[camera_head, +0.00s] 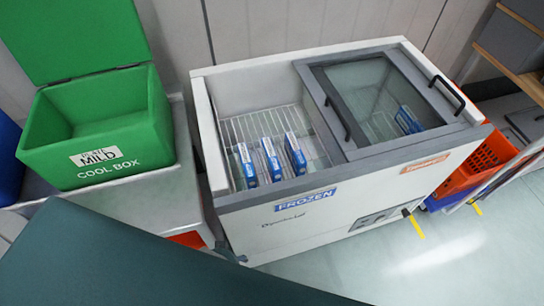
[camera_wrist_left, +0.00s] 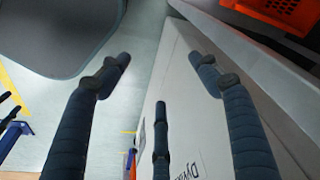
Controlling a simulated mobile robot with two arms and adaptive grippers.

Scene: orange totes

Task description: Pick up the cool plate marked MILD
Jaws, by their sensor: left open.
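Three upright blue-and-white cool plates, left (camera_head: 246,165), middle (camera_head: 271,159) and right (camera_head: 295,153), stand side by side in the open left part of the white chest freezer (camera_head: 340,215). Their markings are too small to read. Another blue plate (camera_head: 408,119) shows dimly under the glass lid. The word MILD is on a label on the green cool box (camera_head: 60,150). My left gripper (camera_wrist_left: 160,62) is open and empty in the left wrist view, with the freezer's outer wall and floor beyond it. I cannot make it out in the head view. My right gripper is not in view.
The freezer's glass lid (camera_head: 375,95) covers its right part. The green box stands with its lid (camera_head: 75,35) up, on a pale stand (camera_head: 150,200) left of the freezer. An orange crate (camera_head: 485,160) stands to the right. Floor is clear in front of the freezer.

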